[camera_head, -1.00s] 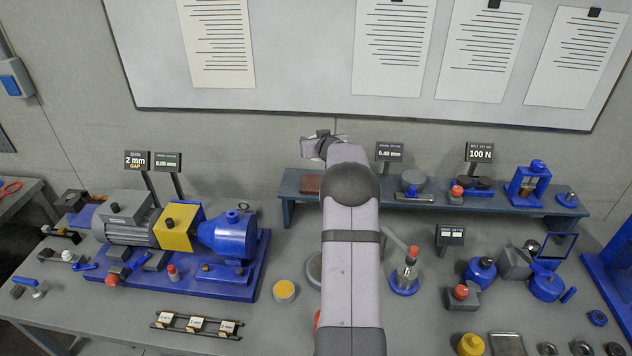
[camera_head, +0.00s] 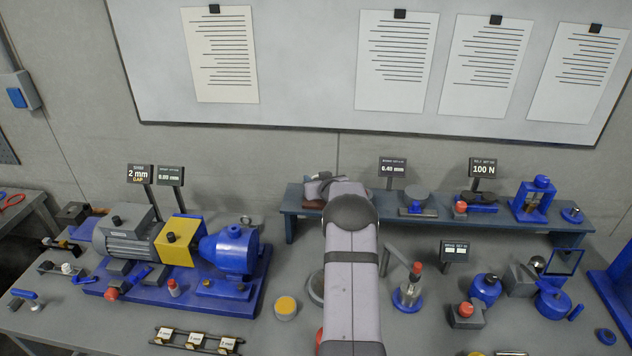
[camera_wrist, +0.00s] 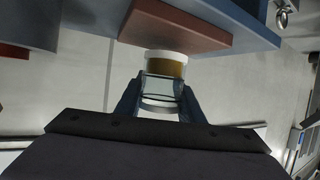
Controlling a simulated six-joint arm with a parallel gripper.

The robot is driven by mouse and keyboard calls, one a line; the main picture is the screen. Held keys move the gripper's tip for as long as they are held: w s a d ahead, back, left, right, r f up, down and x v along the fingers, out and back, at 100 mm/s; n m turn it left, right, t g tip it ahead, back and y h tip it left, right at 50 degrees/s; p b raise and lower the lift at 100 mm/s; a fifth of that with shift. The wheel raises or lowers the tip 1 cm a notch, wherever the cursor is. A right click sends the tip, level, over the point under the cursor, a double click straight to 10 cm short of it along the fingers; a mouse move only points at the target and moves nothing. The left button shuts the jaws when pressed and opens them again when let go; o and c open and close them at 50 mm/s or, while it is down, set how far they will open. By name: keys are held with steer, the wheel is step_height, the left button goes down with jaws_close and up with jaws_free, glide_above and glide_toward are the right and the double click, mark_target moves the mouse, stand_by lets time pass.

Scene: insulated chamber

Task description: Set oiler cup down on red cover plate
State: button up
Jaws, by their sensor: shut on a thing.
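My gripper (camera_wrist: 160,100) is shut on the oiler cup (camera_wrist: 166,66), a small clear cup with a white rim and amber contents. The red cover plate (camera_wrist: 165,24) shows just beyond the cup in the wrist view, and the cup's end appears close to its edge. I cannot tell whether they touch. In the head view the red cover plate (camera_head: 314,205) lies on the blue raised shelf (camera_head: 291,216), partly hidden by my gripper (camera_head: 322,184). The cup cannot be made out in the head view.
Sign stands, grey discs and blue fixtures occupy the shelf to the right of my arm. A blue pump with a motor (camera_head: 130,238) stands at left. A yellow-topped round cup (camera_head: 286,306) is left of my arm. The wall is close behind the shelf.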

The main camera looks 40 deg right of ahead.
steer(key=shift+f, duration=0.35)
steer(key=shift+f, duration=0.15)
steer(key=o, duration=1.3)
steer(key=shift+c, duration=0.2)
steer(key=shift+s, duration=0.1)
steer(key=b+v, duration=0.4)
steer(key=v, duration=0.8)
steer(key=shift+a, duration=0.1)
